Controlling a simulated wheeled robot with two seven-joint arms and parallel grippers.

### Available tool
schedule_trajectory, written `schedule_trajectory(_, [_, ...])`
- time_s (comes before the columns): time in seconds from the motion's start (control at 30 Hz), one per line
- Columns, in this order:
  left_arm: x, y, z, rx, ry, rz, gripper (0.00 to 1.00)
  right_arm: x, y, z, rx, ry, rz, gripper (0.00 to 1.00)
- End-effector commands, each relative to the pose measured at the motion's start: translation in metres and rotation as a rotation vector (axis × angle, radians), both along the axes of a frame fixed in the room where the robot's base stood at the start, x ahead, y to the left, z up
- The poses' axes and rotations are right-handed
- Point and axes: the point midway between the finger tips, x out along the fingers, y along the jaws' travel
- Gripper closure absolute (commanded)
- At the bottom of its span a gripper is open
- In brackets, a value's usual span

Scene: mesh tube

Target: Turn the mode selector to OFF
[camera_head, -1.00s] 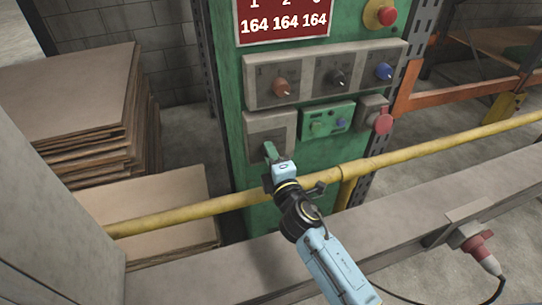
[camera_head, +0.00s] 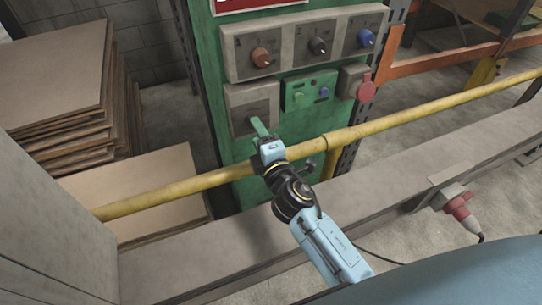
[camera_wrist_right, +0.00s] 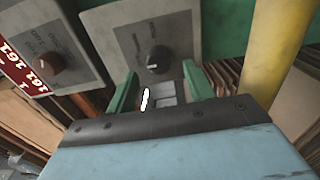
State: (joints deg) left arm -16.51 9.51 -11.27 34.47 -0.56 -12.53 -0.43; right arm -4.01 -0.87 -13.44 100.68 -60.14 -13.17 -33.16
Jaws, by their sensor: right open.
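The likely mode selector is a black knob (camera_wrist_right: 153,67) with a white mark, on a grey plate with lettering too blurred to read. In the head view that plate (camera_head: 250,98) is the lower left one on the green cabinet (camera_head: 205,60), and my gripper hides the knob. My right gripper (camera_head: 259,128) has green fingers and is in front of the plate's lower part. In the right wrist view the gripper (camera_wrist_right: 161,88) is open, with the knob showing beyond and between its fingers, apparently apart from them. My left gripper is not in view.
Orange (camera_head: 261,57), black (camera_head: 318,45) and blue (camera_head: 365,37) knobs sit on the upper plate. A green button box (camera_head: 309,91) and red socket (camera_head: 366,88) are to the right. A yellow rail (camera_head: 400,118) crosses in front, beneath my wrist. Stacked boards (camera_head: 60,80) stand left.

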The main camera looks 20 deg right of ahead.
Motion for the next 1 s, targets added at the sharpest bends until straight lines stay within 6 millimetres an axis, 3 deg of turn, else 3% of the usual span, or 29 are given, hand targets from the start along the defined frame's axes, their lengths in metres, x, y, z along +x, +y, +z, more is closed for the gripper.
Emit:
schedule_trajectory(0.3, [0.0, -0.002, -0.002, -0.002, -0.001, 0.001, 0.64, -0.069, -0.003, -0.002, 0.001, 0.003, -0.001, 0.47])
schedule_trajectory(0.5, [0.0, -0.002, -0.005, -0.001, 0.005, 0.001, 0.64, -0.097, -0.003, -0.001, 0.0, 0.001, 0.0, 0.47])
schedule_trajectory(0.7, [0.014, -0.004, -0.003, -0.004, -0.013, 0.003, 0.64, -0.107, -0.004, 0.0, -0.002, 0.0, 0.001, 0.47])
schedule_trajectory(1.0, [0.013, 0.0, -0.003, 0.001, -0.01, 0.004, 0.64, -0.108, -0.004, 0.0, -0.002, -0.001, 0.001, 0.47])
